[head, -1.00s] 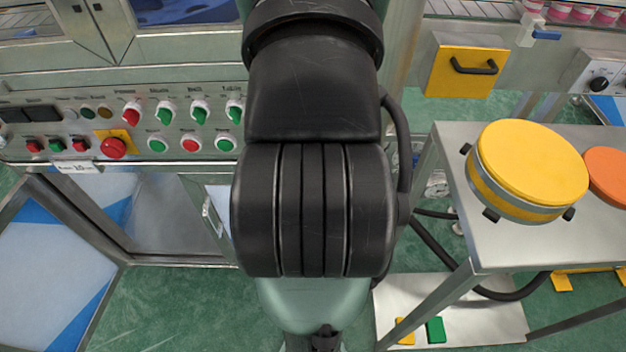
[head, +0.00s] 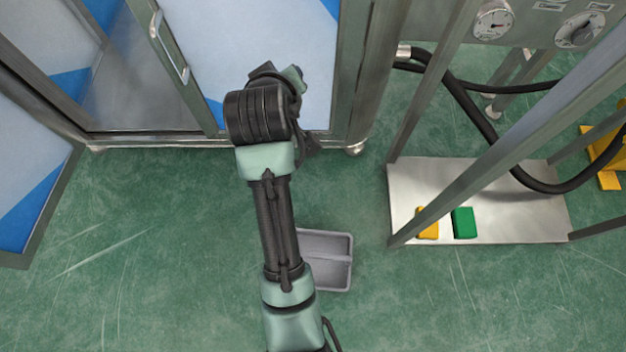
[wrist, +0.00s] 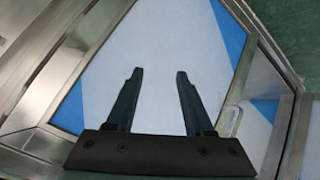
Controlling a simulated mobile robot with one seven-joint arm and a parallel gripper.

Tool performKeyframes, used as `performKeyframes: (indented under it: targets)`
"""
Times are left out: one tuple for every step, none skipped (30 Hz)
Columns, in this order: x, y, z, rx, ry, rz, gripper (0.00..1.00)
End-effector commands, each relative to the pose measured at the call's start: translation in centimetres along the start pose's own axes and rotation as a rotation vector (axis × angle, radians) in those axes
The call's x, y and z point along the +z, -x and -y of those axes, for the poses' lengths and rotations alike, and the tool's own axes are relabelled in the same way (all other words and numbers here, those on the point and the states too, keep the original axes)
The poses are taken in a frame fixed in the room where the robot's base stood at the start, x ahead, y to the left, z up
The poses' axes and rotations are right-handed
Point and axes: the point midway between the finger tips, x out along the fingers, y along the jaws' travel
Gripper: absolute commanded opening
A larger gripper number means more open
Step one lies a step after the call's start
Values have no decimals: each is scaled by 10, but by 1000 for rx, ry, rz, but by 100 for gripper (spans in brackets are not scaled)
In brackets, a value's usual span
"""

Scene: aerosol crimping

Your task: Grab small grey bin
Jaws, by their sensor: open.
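The small grey bin (head: 328,260) sits on the green floor in the head view, just right of my arm. My arm covers its left part. The bin does not show in the wrist view. My gripper (wrist: 158,72) is open and empty in the wrist view, with its two dark fingers apart in front of a white and blue cabinet panel. In the head view the end of my arm is up by the cabinet, beyond the bin and away from it; the fingers cannot be made out clearly there.
A metal-framed cabinet (head: 345,75) with a door handle (head: 172,48) stands at the back. To the right, a steel stand has a low shelf (head: 510,205) with a yellow block (head: 428,224) and a green block (head: 463,222). A black hose (head: 470,110) hangs there. Floor around the bin is clear.

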Motion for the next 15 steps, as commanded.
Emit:
performKeyframes:
  targets:
    - [47,-26,42,-69,127,130,52]
    - [72,-36,61,-108,208,202,52]
    - [106,-44,86,-163,318,296,52]
    - [133,-48,103,-208,401,363,52]
    - [158,-49,118,-251,483,427,52]
    - [190,-49,137,-311,587,505,52]
    - [212,-47,148,-352,660,557,52]
    - [233,-44,158,-392,726,603,52]
    - [257,-40,167,-440,803,657,52]
    - [272,-36,173,-472,854,691,52]
    - [285,-33,178,-500,897,721,52]
    - [299,-29,182,-530,943,751,52]
    - [306,-27,185,-548,969,769,52]
    - [313,-25,186,-563,991,782,52]
    - [319,-24,188,-576,1010,795,52]
